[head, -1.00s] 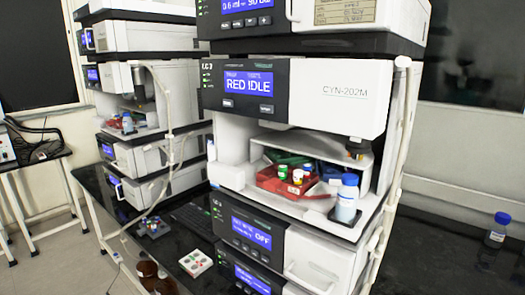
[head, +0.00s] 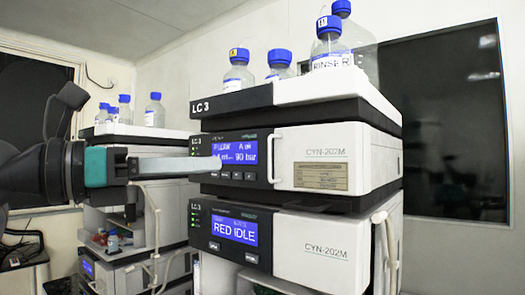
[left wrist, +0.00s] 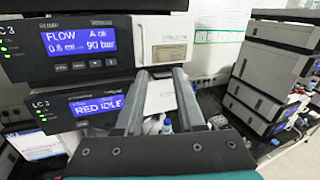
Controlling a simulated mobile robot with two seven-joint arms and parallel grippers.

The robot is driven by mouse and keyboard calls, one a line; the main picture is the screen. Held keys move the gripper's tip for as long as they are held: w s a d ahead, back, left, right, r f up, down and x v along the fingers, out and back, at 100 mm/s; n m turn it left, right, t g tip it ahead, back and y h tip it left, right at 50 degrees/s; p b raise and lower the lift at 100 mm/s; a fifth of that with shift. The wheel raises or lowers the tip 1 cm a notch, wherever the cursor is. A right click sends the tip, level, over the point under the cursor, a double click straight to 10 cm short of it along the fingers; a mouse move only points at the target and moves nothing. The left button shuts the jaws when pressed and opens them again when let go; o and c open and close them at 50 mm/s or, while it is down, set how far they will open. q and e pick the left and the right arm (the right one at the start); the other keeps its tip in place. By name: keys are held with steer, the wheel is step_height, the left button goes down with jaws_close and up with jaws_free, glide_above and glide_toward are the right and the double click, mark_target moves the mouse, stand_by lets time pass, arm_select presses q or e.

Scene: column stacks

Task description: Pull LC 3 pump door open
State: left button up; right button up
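The LC 3 pump (head: 312,142) is the upper module of the near stack, with a dark panel and a lit blue flow display (head: 237,148). Its white front with a pale label is shut. A white vertical handle (head: 273,158) stands at the left edge of that front. My left gripper (head: 216,163) reaches in from the left, its fingers across the display and left of the handle. In the left wrist view my left gripper (left wrist: 161,72) has its two fingers apart with nothing between them. The handle (left wrist: 138,42) shows just beyond the left fingertip. My right gripper is not in view.
Blue-capped bottles (head: 327,48) stand in the tray (head: 290,92) above the pump. The RED IDLE module (head: 300,245) is directly below. A second stack (head: 120,135) stands behind my left arm. Pale tubing (head: 385,240) hangs at the near stack's right side.

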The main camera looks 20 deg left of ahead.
arm_select(q)
steer(key=s+a+r+t+y, duration=0.1)
steer(key=a+r+y, duration=0.1)
steer(key=p, duration=0.6)
glide_toward(269, 155)
steer(key=x, duration=0.7)
steer(key=shift+w+d, duration=0.1)
steer(key=shift+w, duration=0.1)
steer(key=shift+w+d+f, duration=0.1)
steer(key=shift+w+d, duration=0.2)
steer(key=shift+w, duration=0.25)
steer(key=shift+c, duration=0.3)
jaws_close()
